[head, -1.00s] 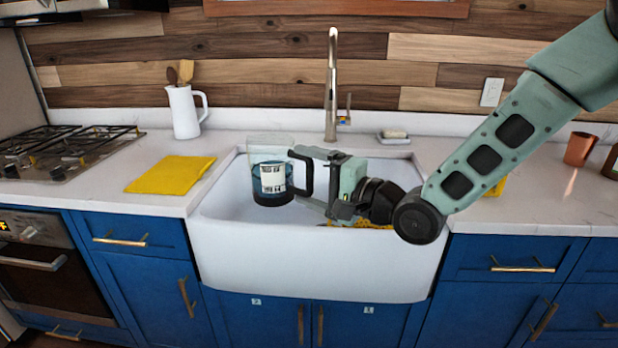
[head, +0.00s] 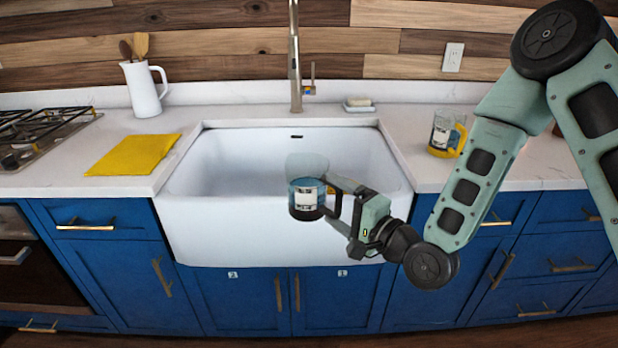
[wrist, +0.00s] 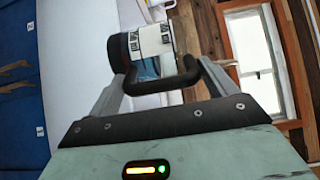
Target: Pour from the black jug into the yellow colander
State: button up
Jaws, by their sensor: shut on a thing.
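The black jug (head: 306,197) is a clear jug with a black base, black handle, white label and bluish contents. It is upright in front of the sink's near rim in the head view; its exact depth is unclear. My gripper (head: 334,197) is shut on its handle from the right. In the wrist view, the jug (wrist: 152,42) is beyond the fingers, with its handle (wrist: 180,82) between them.
The white sink (head: 230,160) has a tall faucet (head: 295,60) behind it. A clear jug with a yellow handle (head: 444,135) stands on the right counter near my arm. A yellow cloth (head: 133,154) and white pitcher (head: 142,90) are on the left counter.

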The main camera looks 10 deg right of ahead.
jog(key=s+d+f+m+t+h, duration=0.1)
jog(key=s+d+f+m+h, duration=0.1)
jog(key=d+f, duration=0.4)
jog(key=s+d+f+m+t+h, duration=0.1)
jog(key=s+d+f+m+h, duration=0.1)
jog(key=d+f+h, duration=0.3)
jog(key=s+d+f+m+t+h, duration=0.1)
jog(key=s+d+f+m+h, duration=0.1)
jog(key=d+f, duration=0.7)
jog(key=shift+d+m+h, duration=0.15)
jog(key=shift+m+h, duration=0.45)
jog(key=shift+h, duration=0.1)
